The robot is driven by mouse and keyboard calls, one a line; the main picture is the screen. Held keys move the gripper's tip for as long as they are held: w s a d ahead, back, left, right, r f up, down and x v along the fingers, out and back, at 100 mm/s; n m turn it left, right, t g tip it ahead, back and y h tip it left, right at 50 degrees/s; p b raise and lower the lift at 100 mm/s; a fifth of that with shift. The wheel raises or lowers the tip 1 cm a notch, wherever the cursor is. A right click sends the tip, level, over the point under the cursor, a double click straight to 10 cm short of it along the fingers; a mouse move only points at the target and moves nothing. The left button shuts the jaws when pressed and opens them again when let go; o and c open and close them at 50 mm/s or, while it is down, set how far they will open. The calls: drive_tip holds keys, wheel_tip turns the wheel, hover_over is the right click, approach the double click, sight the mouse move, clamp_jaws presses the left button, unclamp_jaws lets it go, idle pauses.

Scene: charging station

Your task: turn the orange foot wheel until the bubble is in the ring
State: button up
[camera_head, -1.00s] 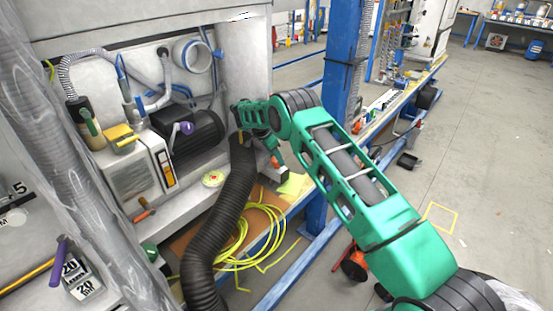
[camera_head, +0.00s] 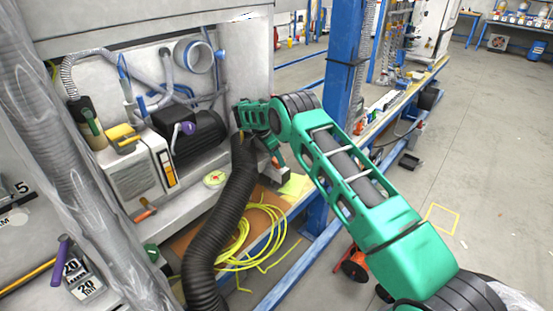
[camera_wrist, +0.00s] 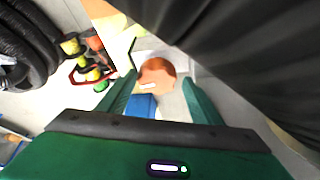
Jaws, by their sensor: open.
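The orange foot wheel (camera_wrist: 157,75) shows in the wrist view as a round orange knob with a pale mark on its face. My gripper (camera_wrist: 159,82) is open, with one green finger on each side of the wheel. A gap shows on the right; I cannot tell whether the left finger touches it. In the head view, my gripper (camera_head: 280,156) is at the bench's right end, with a bit of orange beside it.
A thick black corrugated hose (camera_head: 222,225) runs down just left of my gripper and fills the upper right of the wrist view. Yellow cable coils (camera_head: 262,222) lie on the bench below. A blue post (camera_head: 346,60) stands behind my arm. The floor at right is open.

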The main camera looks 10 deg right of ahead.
drive_tip(key=shift+w+r, duration=0.1)
drive_tip(key=shift+r, duration=0.1)
drive_tip(key=v, duration=1)
drive_tip(key=shift+a+r, duration=0.15)
drive_tip(key=shift+a, duration=0.05)
